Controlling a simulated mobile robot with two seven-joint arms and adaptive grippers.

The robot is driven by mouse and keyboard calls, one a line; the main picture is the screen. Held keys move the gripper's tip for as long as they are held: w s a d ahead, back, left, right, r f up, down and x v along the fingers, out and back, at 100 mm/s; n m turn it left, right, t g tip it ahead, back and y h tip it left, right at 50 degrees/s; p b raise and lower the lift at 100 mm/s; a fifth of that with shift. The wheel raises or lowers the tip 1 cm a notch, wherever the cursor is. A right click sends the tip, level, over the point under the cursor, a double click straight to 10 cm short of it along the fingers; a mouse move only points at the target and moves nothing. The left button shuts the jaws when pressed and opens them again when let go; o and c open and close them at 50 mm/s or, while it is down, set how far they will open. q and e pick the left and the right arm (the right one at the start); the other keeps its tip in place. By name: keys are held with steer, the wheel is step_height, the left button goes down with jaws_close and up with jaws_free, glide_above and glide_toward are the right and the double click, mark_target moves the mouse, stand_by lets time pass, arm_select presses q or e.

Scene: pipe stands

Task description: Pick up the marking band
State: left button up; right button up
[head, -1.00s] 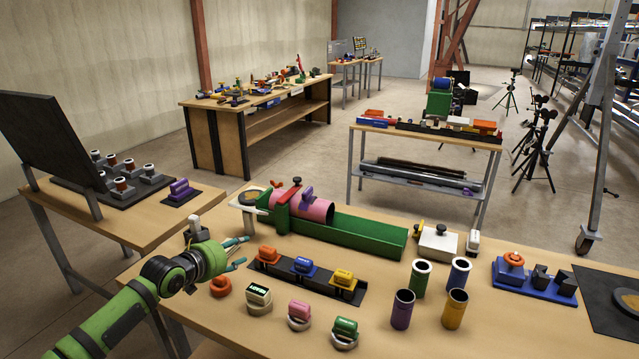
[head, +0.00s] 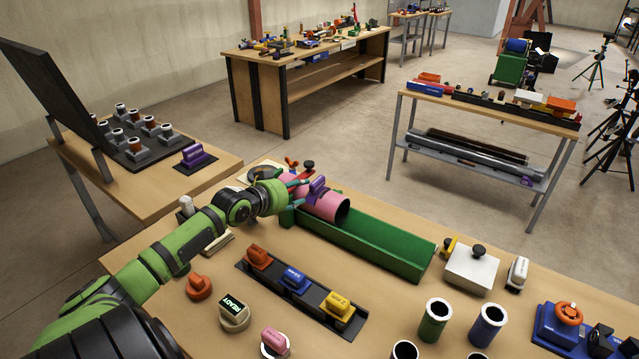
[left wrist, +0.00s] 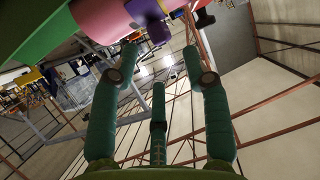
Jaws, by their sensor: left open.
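A purple band-like piece (head: 318,186) sits on top of a pink pipe (head: 325,207); I take it for the marking band. The pipe lies at the left end of a green trough (head: 385,245). In the left wrist view the purple piece (left wrist: 146,18) and pink pipe (left wrist: 98,20) are at the top, beyond the fingertips. My left gripper (head: 298,182) is just left of the purple piece and partly covers the pipe's end. In the left wrist view its teal fingers (left wrist: 160,60) are spread, with nothing between them. My right gripper is not in view.
A black rail (head: 267,276) with orange, blue and yellow blocks lies in front of the trough. A round device (head: 234,313) reading "READY" stands nearby. A white box (head: 472,270) and upright green and blue tubes stand to the right. A side table holds a dark panel (head: 50,85).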

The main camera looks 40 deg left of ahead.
mark_target(311, 189)
arm_select(q)
steer(key=p+x, duration=0.1)
steer(key=x, duration=0.3)
steer(key=shift+f, duration=0.3)
steer(key=shift+w+f, duration=0.3)
steer(key=shift+w, duration=0.35)
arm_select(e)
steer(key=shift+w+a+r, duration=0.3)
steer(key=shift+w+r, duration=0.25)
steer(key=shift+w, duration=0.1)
arm_select(q)
jaws_close()
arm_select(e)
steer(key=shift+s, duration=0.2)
